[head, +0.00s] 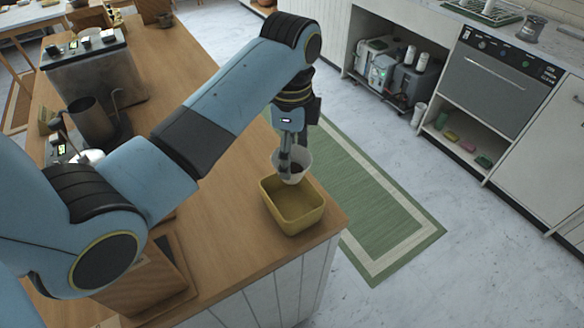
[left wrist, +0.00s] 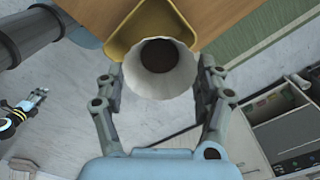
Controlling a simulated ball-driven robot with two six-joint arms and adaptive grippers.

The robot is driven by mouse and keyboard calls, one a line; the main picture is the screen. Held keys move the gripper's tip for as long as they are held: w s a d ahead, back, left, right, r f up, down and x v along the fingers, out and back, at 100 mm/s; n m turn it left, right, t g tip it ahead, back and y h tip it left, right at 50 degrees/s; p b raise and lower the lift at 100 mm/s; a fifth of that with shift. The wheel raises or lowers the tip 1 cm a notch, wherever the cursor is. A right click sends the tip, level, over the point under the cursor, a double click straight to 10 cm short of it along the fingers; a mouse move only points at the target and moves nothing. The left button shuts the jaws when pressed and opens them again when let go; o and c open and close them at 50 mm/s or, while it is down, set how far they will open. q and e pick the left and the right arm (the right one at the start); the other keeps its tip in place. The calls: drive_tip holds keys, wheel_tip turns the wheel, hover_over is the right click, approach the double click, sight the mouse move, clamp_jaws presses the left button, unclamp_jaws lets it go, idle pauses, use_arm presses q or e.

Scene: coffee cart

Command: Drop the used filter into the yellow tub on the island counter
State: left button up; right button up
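The used filter (head: 293,172) is a white paper cup with dark grounds inside, clear in the left wrist view (left wrist: 161,57). My left gripper (head: 290,166) is shut on it, with one finger on each side of the paper in the wrist view. The yellow tub (head: 294,218) stands near the corner of the wooden island counter (head: 215,240). The filter is held upright at the tub's far edge, overlapping its rim in the head view. How high it is above the rim is hard to tell. My right gripper (left wrist: 38,100) shows small in the left wrist view.
A metal coffee machine (head: 95,75) and a dark cylinder (head: 92,120) stand on the counter at left. A wooden box (head: 150,285) sits at the near end. A green rug (head: 385,220) lies on the floor beyond the counter edge.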

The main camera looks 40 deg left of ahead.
use_arm(q)
drive_tip(key=o, duration=0.4)
drive_tip(key=shift+o, duration=0.2)
